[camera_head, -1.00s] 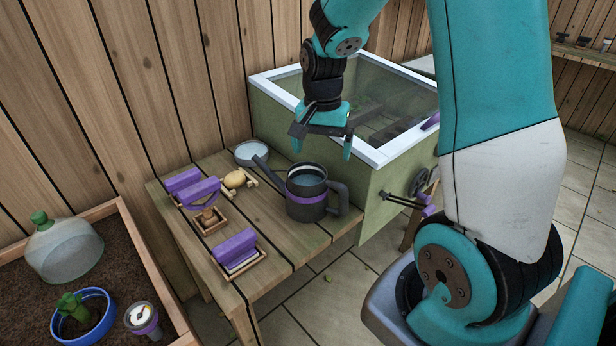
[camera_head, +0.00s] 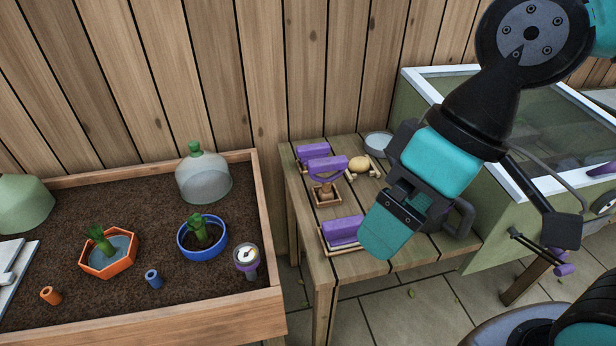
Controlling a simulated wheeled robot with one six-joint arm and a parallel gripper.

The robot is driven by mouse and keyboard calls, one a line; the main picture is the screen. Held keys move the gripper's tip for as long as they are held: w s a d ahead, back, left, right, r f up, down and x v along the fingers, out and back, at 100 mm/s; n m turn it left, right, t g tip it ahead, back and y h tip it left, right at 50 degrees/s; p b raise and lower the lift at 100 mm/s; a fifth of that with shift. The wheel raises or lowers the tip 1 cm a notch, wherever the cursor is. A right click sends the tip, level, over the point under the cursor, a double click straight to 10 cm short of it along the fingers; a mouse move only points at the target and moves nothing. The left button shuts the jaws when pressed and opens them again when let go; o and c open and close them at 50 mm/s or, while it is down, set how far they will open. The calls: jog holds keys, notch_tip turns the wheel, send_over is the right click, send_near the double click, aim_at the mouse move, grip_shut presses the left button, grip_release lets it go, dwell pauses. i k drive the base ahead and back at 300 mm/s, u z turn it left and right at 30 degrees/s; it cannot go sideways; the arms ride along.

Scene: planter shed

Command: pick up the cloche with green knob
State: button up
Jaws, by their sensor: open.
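The cloche with the green knob (camera_head: 204,180) is a clear, pale dome. It stands upright on the soil at the back right of the wooden planter bed, near the plank wall. My gripper (camera_head: 393,222) hangs above the slatted table to the right of the planter, well apart from the cloche. It is open, and nothing shows between its fingers, though one finger is partly hidden by the wrist. The watering can on the table is mostly hidden behind my gripper.
In the planter bed (camera_head: 140,322) are a blue ring pot (camera_head: 187,252), an orange hexagonal pot (camera_head: 84,265), a dial gauge (camera_head: 246,262) and a green dome (camera_head: 22,203). Purple-handled tools (camera_head: 342,232) lie on the table (camera_head: 375,268). A glazed cold frame (camera_head: 480,236) stands at right.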

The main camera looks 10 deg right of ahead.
aim_at(202, 177)
jog(key=u, duration=2.95)
jog(key=i, duration=1.1)
jog(key=z, duration=2.9)
jog(key=i, duration=0.5)
